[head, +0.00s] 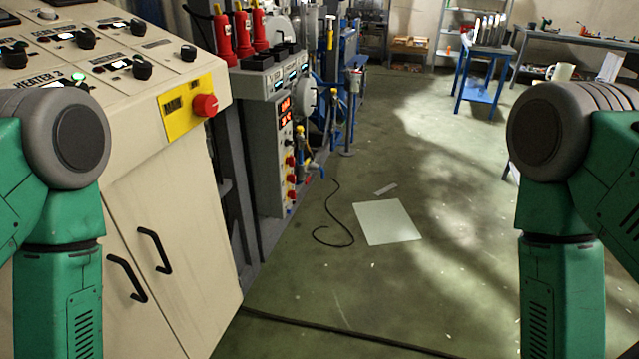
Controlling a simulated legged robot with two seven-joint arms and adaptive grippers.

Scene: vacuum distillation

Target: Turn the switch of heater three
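The control panel (150,62) is the sloped top of a beige cabinet at the left. The label "HEATER 3" (48,80) shows near the panel's left edge, partly cut off by my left arm. Other black switch knobs (141,68) stand along the panel. My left arm hangs down in front of the cabinet and my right arm hangs at the right. Both grippers are out of the picture.
A red button (205,105) on a yellow plate sits on the cabinet's front. Black door handles (155,250) project below. A cable (335,225) and a white sheet (387,222) lie on the floor. A blue table (485,75) stands at the back. The middle floor is mostly free.

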